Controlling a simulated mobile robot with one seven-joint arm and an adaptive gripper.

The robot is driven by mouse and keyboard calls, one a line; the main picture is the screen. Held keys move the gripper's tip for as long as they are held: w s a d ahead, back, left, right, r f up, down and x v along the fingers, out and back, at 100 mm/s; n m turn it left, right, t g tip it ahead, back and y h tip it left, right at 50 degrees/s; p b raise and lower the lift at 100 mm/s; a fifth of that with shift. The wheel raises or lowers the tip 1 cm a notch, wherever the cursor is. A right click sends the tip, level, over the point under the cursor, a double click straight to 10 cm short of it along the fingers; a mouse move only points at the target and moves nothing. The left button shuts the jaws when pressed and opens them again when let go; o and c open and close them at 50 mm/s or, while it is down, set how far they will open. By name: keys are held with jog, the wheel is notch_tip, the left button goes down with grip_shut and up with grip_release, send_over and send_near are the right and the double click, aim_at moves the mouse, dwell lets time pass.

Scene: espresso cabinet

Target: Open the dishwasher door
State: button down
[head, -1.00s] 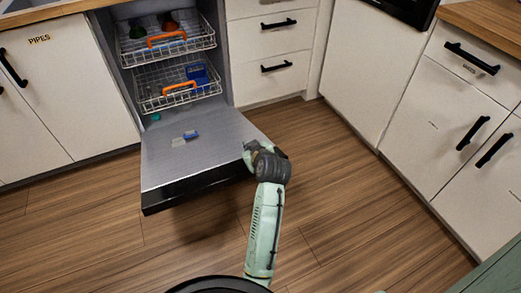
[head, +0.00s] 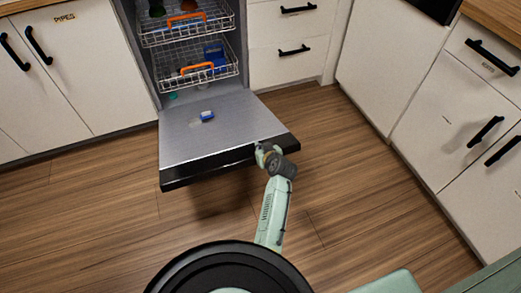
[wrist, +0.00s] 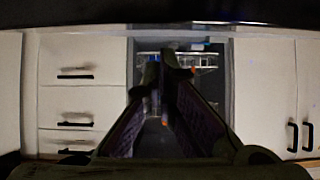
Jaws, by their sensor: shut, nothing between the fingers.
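The dishwasher door (head: 225,135) is folded down and lies about level in the head view, its inner face up. Its black front edge (head: 190,178) faces me. My gripper (head: 262,148) is at the right part of that edge, close to it or touching; I cannot tell which. In the wrist view my gripper's two dark fingers (wrist: 163,62) come together at their tips with nothing visible held. Two wire racks, the upper one (head: 212,24) and the lower one (head: 218,73), sit inside the open dishwasher with orange handles.
A small blue and white item (head: 207,116) lies on the door. White drawers (head: 285,64) stand to the right of the dishwasher and a white cabinet (head: 90,85) to the left. The wooden floor (head: 110,215) in front is clear.

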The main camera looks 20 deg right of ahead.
jog(key=shift+s+f, duration=0.25)
jog(key=shift+f, duration=0.5)
jog(key=s+f+b, duration=0.3)
jog(key=f+b, duration=0.5)
jog(key=f, duration=0.2)
jog(key=shift+s, duration=0.4)
jog(key=shift+r, duration=0.1)
